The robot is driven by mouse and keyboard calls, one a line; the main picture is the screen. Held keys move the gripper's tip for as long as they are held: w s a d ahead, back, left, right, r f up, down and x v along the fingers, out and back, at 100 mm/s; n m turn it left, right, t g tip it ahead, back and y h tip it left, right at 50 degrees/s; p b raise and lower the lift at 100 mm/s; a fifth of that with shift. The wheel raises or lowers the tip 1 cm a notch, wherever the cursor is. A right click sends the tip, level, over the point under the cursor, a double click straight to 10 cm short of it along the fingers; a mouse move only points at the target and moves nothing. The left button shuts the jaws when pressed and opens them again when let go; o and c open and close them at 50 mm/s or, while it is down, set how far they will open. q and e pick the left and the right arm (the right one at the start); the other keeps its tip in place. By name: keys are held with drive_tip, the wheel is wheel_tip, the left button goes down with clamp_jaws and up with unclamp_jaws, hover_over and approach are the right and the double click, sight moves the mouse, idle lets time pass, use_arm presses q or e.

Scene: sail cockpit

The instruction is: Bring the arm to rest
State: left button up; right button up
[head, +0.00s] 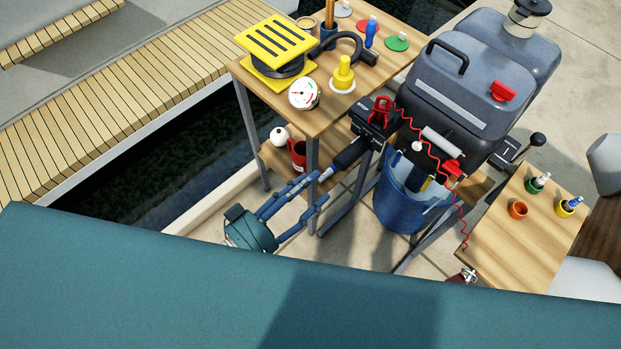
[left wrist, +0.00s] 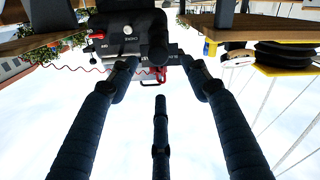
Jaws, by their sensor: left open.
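My left gripper (head: 318,187) is a teal hand with long dark blue fingers, left of the middle in the head view. Its fingers are spread open and nothing is between them. The fingertips lie near the end of the black tiller handle (head: 350,153) of the outboard motor; I cannot tell whether they touch it. In the left wrist view the fingers frame the dark motor front (left wrist: 128,28) and a red clip (left wrist: 158,74). My right gripper does not show.
A blue bucket (head: 400,205) stands right of the gripper. A small wooden table (head: 520,250) is at the right.

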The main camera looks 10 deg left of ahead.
use_arm(q)
drive_tip(key=s+a+f+m+g+y, duration=0.1)
drive_tip(key=a+f+g+y, duration=0.35)
drive_tip(key=f, duration=1.05)
drive_tip(key=s+a+f+y, duration=0.1)
drive_tip(key=a+f+y, duration=0.1)
drive_tip(key=a+f, duration=0.95)
drive_tip(key=s+a+f+g+y, duration=0.1)
drive_tip(key=s+f+g, duration=0.1)
drive_tip(key=s+f, duration=0.55)
drive_tip(key=s+f+g+y, duration=0.25)
drive_tip(key=s+f, duration=0.25)
drive_tip(key=f, duration=0.5)
drive_tip(key=s+f+g, duration=0.2)
drive_tip(key=s+f, duration=0.1)
drive_tip(key=s, duration=0.5)
drive_tip(key=s+f+g, duration=0.2)
drive_tip(key=s+f, duration=0.1)
drive_tip(key=s, duration=0.4)
drive_tip(key=shift+s+g+y, duration=0.3)
drive_tip(key=shift+s, duration=0.05)
drive_tip(key=shift+d, duration=0.1)
